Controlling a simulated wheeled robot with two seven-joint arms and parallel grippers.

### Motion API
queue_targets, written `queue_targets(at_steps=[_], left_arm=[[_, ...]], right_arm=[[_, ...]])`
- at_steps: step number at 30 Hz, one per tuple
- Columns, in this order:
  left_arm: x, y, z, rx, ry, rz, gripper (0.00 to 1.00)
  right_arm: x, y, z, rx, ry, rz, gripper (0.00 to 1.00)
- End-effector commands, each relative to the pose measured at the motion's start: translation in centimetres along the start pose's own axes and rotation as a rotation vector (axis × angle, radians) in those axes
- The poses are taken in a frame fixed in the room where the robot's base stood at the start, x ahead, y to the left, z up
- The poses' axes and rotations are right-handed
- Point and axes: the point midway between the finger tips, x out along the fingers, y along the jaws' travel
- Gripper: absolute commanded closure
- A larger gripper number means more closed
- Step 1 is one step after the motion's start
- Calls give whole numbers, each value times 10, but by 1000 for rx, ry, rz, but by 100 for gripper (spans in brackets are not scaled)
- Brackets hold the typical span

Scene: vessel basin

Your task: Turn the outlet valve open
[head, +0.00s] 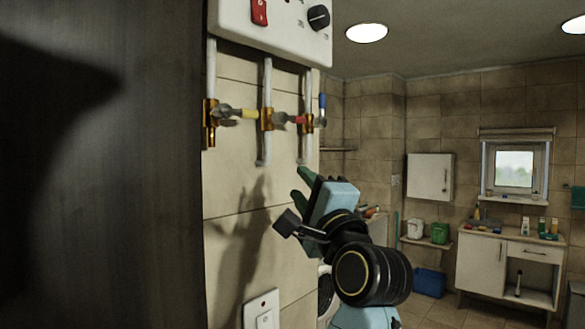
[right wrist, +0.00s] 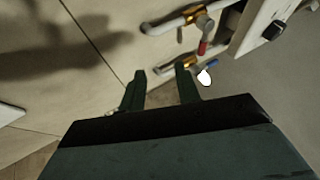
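A white boiler box (head: 275,28) hangs on the tiled wall, with several pipes below it carrying brass valves. The left valve has a yellow handle (head: 250,114), the middle one a red handle (head: 298,120), and the right one a blue handle (head: 322,103) standing upright. Nothing legible marks which one is the outlet. My right gripper (head: 306,180) is below the right valve, apart from it, its fingers pointing up. In the right wrist view its two fingers (right wrist: 161,86) are spread with nothing between them; the red handle (right wrist: 203,47) and blue handle (right wrist: 211,64) lie beyond them. My left gripper is out of view.
A dark panel (head: 100,170) fills the left side. A wall switch (head: 262,312) sits low on the tiled wall. The box has a red switch (head: 259,11) and black knob (head: 318,17).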

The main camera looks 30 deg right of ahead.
Motion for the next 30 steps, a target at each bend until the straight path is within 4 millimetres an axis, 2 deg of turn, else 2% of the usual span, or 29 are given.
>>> queue_targets(at_steps=[1, 3, 6, 11, 24, 30], left_arm=[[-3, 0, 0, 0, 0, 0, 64], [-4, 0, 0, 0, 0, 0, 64], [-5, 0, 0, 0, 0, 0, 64], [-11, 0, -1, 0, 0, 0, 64], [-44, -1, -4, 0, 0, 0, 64], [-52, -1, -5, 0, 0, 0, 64]], right_arm=[[-2, -29, -1, 55, 4, -56, 67], [-5, -50, -3, 107, 7, -102, 67], [-7, -64, -5, 144, 8, -133, 67], [8, -68, -5, 149, 7, -134, 67], [94, -80, -6, 144, 7, -132, 67], [117, -82, -6, 145, 7, -133, 67]])
